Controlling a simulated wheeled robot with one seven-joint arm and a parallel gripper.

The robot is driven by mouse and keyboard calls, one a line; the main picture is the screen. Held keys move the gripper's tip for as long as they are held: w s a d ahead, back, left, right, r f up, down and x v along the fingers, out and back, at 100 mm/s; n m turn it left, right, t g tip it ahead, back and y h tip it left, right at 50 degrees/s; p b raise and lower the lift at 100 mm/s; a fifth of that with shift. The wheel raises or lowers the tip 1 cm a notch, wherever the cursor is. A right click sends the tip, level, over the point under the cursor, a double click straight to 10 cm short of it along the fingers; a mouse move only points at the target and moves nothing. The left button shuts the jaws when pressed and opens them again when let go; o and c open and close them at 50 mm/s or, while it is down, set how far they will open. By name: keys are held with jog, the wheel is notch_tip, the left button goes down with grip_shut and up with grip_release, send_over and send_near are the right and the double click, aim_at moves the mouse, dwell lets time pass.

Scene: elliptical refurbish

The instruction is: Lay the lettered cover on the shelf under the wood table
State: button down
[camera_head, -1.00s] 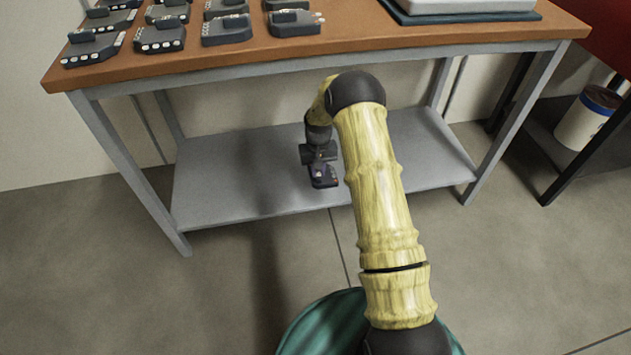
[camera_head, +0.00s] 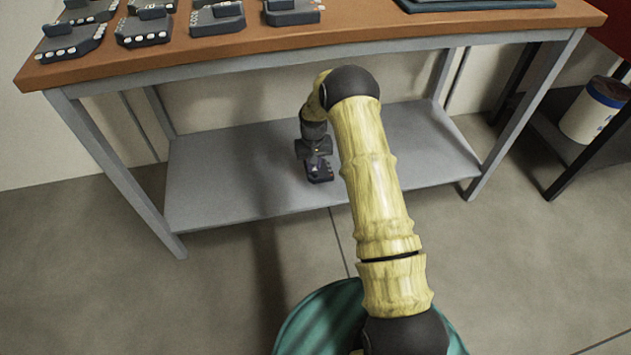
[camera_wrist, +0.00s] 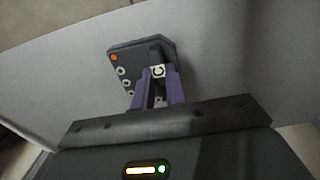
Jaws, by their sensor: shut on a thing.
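The lettered cover (camera_wrist: 127,62) is a dark grey block with an orange dot, pale round spots and a white square marked with a letter like C. My gripper (camera_wrist: 158,85) is shut on it, with purple fingers on its raised part. In the head view the cover (camera_head: 320,174) hangs below my gripper (camera_head: 316,160), over the front part of the grey shelf (camera_head: 235,180) under the wood table (camera_head: 330,32). The cover is close to the shelf surface; I cannot tell whether it touches.
Several similar dark devices (camera_head: 146,28) stand on the tabletop above. Grey table legs (camera_head: 120,180) frame the shelf. The shelf is bare on both sides of my gripper. A white bucket (camera_head: 590,110) stands on a dark rack at the right.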

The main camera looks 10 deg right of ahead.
jog(key=shift+w+f, duration=0.1)
jog(key=shift+f, duration=0.7)
notch_tip(320, 180, down, 5)
jog(key=b, duration=0.3)
jog(key=shift+f, duration=0.1)
jog(key=c, duration=1.4)
grip_release()
jog(key=shift+c, duration=0.2)
notch_tip(320, 180, up, 8)
jog(key=p, duration=0.4)
jog(key=shift+f, duration=0.15)
